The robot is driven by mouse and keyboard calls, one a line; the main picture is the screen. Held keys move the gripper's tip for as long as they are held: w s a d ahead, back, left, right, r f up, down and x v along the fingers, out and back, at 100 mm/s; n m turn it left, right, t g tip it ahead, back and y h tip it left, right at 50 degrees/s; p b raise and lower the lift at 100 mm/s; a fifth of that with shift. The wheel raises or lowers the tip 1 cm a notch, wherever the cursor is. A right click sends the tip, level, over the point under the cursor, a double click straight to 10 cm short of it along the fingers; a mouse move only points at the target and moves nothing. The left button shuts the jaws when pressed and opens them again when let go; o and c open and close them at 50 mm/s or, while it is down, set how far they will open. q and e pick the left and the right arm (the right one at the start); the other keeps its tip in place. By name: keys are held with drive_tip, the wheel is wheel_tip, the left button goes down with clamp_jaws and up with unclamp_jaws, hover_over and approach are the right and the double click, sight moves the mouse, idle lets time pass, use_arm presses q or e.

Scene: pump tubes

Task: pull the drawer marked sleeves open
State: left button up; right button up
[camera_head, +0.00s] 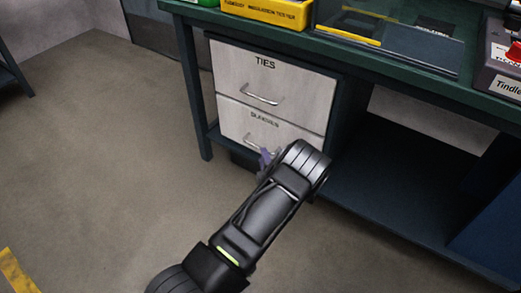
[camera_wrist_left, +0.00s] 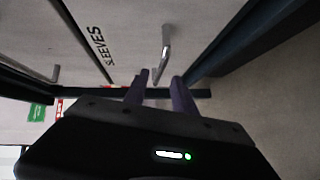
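The sleeves drawer (camera_head: 290,133) is the lower of two pale drawer fronts under the bench and looks shut, flush with the one above. Its label reads SLEEVES in the wrist view (camera_wrist_left: 97,45). Its silver bar handle (camera_wrist_left: 166,42) lies just beyond my left fingertips, and its left part shows in the head view (camera_head: 250,140). In the head view my left gripper (camera_head: 266,158) is at the drawer's lower part, partly hidden by my arm. My right gripper is not in view.
The ties drawer (camera_head: 285,82) with its own handle (camera_head: 260,97) is directly above. A green bench top (camera_head: 390,72) carries a yellow tester box (camera_head: 268,10). A dark lower shelf (camera_head: 385,175) extends to the right. The floor (camera_head: 110,150) left of the drawers is clear.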

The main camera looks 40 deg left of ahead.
use_arm(q)
drive_tip(key=b+x, duration=0.2)
drive_tip(key=x, duration=0.4)
drive_tip(key=shift+a+f, duration=0.1)
drive_tip(key=shift+c, duration=0.2)
clamp_jaws()
idle(1.1)
